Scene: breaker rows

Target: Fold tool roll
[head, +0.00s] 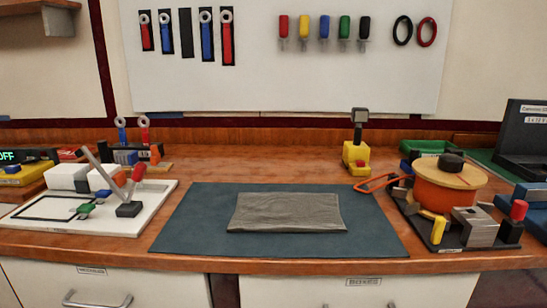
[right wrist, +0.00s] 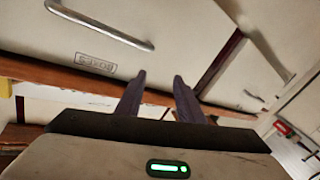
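The tool roll (head: 287,212) is a grey-brown cloth that lies flat on the dark teal mat (head: 185,222) in the middle of the bench. It looks like a rough rectangle with slightly wavy edges. No gripper shows in the head view. My right gripper (right wrist: 160,78) shows in the right wrist view with its two dark fingers apart and nothing between them. It points toward the cabinet drawers below the bench, away from the cloth. My left gripper is not in any view.
A white board with parts (head: 150,219) stands left of the mat. A dark tray with an orange drum (head: 445,195) stands right of it. A yellow device (head: 356,155) stands behind the mat. Tools hang on the wall panel (head: 255,80). The mat around the cloth is clear.

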